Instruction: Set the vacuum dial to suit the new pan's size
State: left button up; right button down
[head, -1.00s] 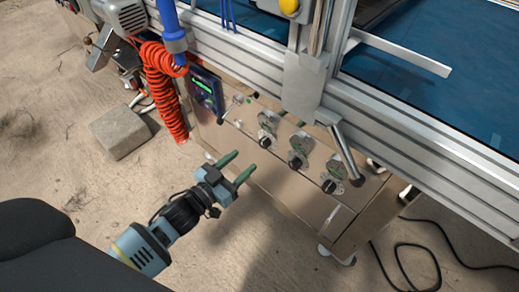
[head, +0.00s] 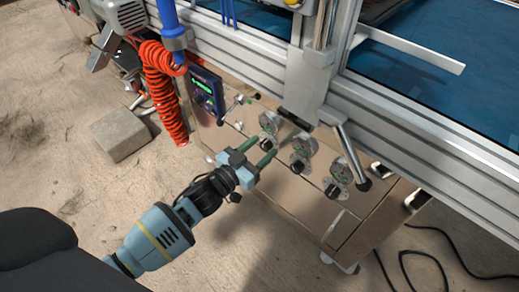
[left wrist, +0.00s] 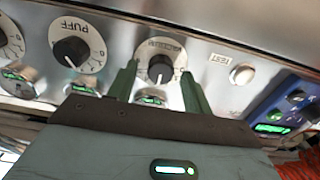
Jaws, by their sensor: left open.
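A row of three dials with black knobs is on the metal control box. I cannot pick out the new pan. My right gripper is not in view.
A blue display unit (head: 205,95) stands at the box's left end, beside a coiled orange hose (head: 162,85). A TEST button (left wrist: 242,74) is right of the fingers. An aluminium rail (head: 420,115) runs above the box. A grey block (head: 120,134) lies on the floor.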

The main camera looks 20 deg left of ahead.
pick_arm(q)
jog(key=c, duration=1)
jog(key=shift+o, duration=0.2)
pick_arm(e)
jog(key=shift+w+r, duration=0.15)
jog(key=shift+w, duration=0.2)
pick_arm(q)
jog(key=shift+r+m+p, duration=0.1)
jog(key=shift+m+p, duration=0.2)
jog(key=shift+m, duration=1.1)
jog(key=shift+d+m+p, duration=0.1)
jog(key=shift+m+p, duration=0.35)
jog(key=shift+m, duration=1.15)
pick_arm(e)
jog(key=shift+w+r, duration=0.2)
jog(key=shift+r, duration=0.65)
